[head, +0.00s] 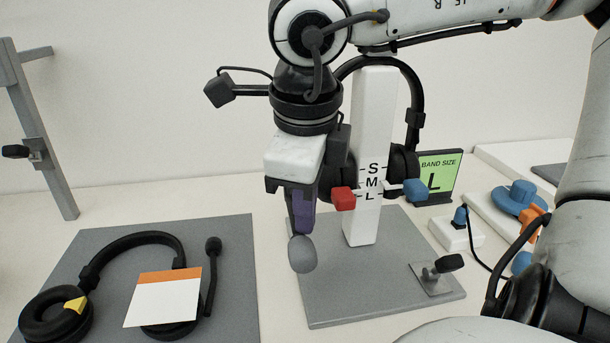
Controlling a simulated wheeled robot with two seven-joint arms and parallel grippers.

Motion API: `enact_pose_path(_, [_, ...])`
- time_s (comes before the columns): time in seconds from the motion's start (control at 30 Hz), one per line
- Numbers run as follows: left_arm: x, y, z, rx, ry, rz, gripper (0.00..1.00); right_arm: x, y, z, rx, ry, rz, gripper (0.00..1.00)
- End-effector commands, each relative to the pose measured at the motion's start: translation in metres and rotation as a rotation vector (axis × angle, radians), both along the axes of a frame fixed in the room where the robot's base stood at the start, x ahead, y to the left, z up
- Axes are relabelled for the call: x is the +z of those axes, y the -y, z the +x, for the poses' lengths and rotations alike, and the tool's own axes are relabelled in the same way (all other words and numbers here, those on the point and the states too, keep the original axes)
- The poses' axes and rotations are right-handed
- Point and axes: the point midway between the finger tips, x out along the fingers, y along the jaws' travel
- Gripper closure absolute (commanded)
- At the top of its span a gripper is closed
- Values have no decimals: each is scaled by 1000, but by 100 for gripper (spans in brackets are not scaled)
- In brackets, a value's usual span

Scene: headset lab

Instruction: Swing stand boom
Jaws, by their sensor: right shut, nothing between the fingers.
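A black headset (415,95) hangs over a white upright post (372,110) on a grey base plate (385,280). Its ear cups sit on either side of the post, the left one partly hidden by my arm. My right gripper (302,225) points down in front and to the left of the post, its fingers shut and empty. A grey rounded tip (302,254) shows at the lower end of the fingers; I cannot tell whether it is the boom's microphone or part of the finger. The rest of the boom is not distinguishable. My left gripper is out of view.
The post has S, M, L marks with a red block (342,198) and a blue block (415,190). A second headset (135,240) lies on a grey mat (235,270) with an orange-white card (163,300). A green sign (437,175) stands behind. A small clamp (436,275) sits at the plate's right.

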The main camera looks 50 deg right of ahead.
Motion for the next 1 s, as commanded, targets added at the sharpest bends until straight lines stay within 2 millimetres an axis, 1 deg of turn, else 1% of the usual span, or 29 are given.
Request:
enact_pose_path(0.47, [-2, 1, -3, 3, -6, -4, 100, -1, -1, -1, 1, -5, 2, 100])
enact_pose_path(0.8, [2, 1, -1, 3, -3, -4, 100, 6, 7, 8, -1, -3, 3, 100])
enact_pose_path(0.97, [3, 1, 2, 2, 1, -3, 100, 6, 9, 10, 1, -3, 1, 100])
enact_pose_path(1.0, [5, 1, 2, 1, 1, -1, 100, 9, 9, 10, 1, -1, 0, 100])
